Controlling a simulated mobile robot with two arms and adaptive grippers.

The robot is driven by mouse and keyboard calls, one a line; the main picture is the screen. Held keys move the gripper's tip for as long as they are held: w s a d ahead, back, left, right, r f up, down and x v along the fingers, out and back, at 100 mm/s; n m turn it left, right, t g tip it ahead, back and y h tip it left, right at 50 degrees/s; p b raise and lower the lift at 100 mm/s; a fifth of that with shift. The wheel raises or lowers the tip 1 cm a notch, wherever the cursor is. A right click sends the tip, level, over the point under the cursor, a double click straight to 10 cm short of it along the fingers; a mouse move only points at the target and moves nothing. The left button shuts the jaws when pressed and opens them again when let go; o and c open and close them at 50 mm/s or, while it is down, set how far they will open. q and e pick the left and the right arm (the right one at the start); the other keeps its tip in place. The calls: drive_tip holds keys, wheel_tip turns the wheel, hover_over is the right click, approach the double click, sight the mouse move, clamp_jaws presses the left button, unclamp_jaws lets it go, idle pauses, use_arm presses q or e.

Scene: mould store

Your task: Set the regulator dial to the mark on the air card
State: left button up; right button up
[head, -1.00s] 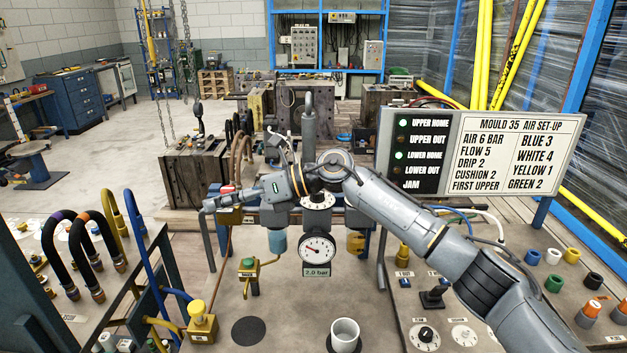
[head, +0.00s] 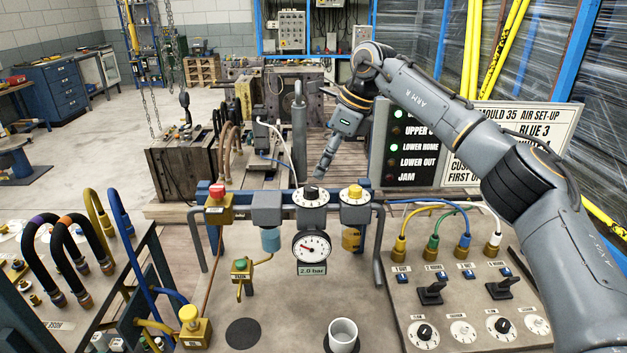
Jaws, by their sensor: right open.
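The regulator dial (head: 311,193) is a black knob on a pale round scale, on top of the grey regulator in the middle of the air unit. The gauge (head: 312,246) below it has a red needle and a readout of 2.0 bar. My right gripper (head: 321,174) points down just above the dial, open and empty; I cannot tell whether it touches the knob. The air card (head: 535,118) is the white sheet on the board at the right. My right arm covers much of it, including the air line. My left gripper is out of view.
A white cup (head: 343,334) stands at the front. Hoses, levers and small dials fill the right panel (head: 470,300). A lamp board (head: 408,150) stands behind.

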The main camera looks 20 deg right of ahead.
sight(312, 187)
drive_tip(key=p+x, duration=0.1)
drive_tip(key=x, duration=0.5)
drive_tip(key=shift+w+a+f, duration=0.1)
drive_tip(key=shift+a+f, duration=0.1)
drive_tip(key=c, duration=1.2)
drive_tip(key=shift+o, duration=0.2)
